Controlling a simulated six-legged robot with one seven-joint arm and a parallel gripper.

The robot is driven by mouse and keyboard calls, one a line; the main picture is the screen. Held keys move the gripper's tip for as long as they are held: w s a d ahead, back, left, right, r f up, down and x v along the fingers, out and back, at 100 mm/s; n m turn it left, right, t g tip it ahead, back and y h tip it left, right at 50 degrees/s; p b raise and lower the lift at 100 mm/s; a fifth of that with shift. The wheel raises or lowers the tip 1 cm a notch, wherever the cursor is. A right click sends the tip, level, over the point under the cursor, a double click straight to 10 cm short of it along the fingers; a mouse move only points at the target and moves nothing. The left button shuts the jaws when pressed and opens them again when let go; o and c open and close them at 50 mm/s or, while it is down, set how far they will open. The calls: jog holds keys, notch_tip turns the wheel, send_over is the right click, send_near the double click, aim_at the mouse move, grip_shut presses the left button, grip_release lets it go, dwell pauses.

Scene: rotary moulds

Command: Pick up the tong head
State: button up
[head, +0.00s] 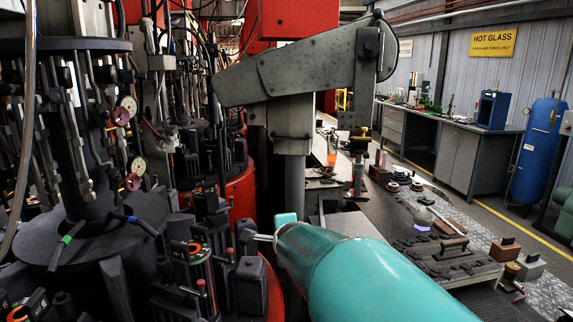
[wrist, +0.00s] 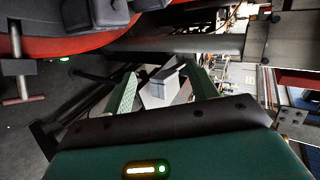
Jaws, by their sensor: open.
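My gripper (wrist: 160,70) is open in the wrist view, its two green fingers spread apart. A pale grey block with a dark top piece (wrist: 160,90) shows in the gap between them. The fingers do not visibly close on it, and its distance is hard to judge. I cannot tell whether this block is the tong head. In the head view my teal arm covers most of the gripper; only a small teal part shows beside the machine.
The dark machine with hoses and gauges (head: 130,108) crowds the left. The grey arm's post (head: 292,130) rises ahead. A low bench (head: 455,265) with dark pieces lies right of my arm. A workbench (head: 450,155) and blue tank (head: 540,150) stand farther back, past open floor.

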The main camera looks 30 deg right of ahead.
jog(key=w+d+r+m+t+h, duration=0.1)
jog(key=w+d+m, duration=0.2)
jog(key=d+m, duration=0.35)
jog(key=w+d+r+m+t+h, duration=0.1)
jog(key=w+d+m+t+h, duration=0.1)
jog(key=d+m, duration=0.4)
jog(key=m+h, duration=0.4)
jog(key=m, duration=0.6)
send_near(358, 178)
jog(key=x, duration=1.2)
jog(key=shift+w+d+f, duration=0.15)
jog(key=shift+w+f, duration=0.05)
jog(key=shift+w, duration=0.15)
jog(key=shift+w+d, duration=0.35)
jog(key=shift+w, duration=0.05)
grip_shut()
jog(key=shift+r, duration=0.15)
